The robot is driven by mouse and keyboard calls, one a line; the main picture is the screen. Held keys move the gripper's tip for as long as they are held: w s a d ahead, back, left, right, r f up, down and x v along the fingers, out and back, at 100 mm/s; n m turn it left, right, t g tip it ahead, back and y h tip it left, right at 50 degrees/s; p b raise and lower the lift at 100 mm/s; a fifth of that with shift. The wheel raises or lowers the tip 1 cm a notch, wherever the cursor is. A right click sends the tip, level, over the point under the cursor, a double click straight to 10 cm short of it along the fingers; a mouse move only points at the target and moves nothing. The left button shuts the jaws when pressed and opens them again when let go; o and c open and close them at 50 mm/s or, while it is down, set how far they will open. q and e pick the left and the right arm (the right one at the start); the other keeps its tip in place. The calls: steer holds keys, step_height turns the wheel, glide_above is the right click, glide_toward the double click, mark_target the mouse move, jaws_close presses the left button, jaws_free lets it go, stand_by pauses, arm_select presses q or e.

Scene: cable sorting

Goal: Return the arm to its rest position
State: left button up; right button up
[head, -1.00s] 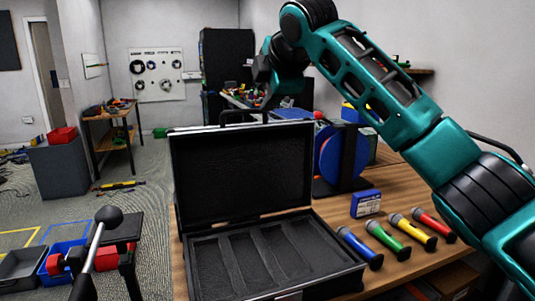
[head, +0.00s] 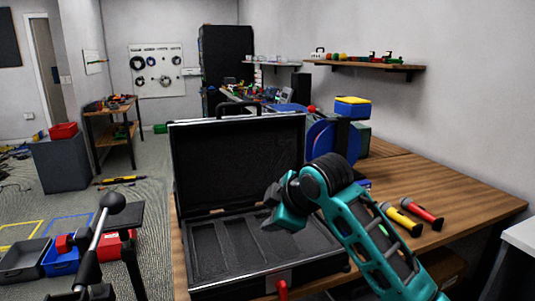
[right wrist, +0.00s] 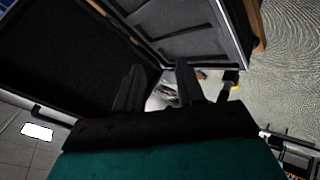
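My right arm, teal and black, comes in from the lower right in the head view. Its gripper (head: 270,208) hangs over the right part of the open black case (head: 182,262). In the right wrist view the two dark fingers of my right gripper (right wrist: 158,85) stand apart with nothing held between them. The case's visible foam slots are empty. Yellow (head: 400,219) and red (head: 426,216) microphones lie on the table right of the arm. A green one (head: 385,209) is partly hidden by the arm; the blue one is hidden. My left gripper is not in view.
The wooden table (head: 470,205) has free room at the right. A blue spool (head: 318,142) and a stack with a yellow-topped box (head: 352,106) stand behind the case lid. Colored bins (head: 62,260) are on the floor at the left.

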steer(key=s+d+f+m+g+h, duration=0.1)
steer(key=s+d+f+m, duration=0.3)
steer(key=s+f, duration=0.4)
steer(key=s+d+f+m+g, duration=0.1)
steer(key=s+d+f+m, duration=0.3)
steer(key=s+f, duration=0.45)
steer(key=s+d+f+m+g+h, duration=0.1)
steer(key=s+d+f+m+h, duration=0.15)
steer(key=s+d, duration=0.5)
steer(key=s+d+f+m+g+h, duration=0.1)
steer(key=s+d+f+m, duration=0.25)
steer(key=s, duration=0.75)
steer(key=w+a+f+t+y, duration=0.2)
steer(key=w+f+t, duration=0.5)
steer(key=shift+w+a+f+p, duration=0.15)
steer(key=shift+w+a+p, duration=0.15)
steer(key=shift+p, duration=0.15)
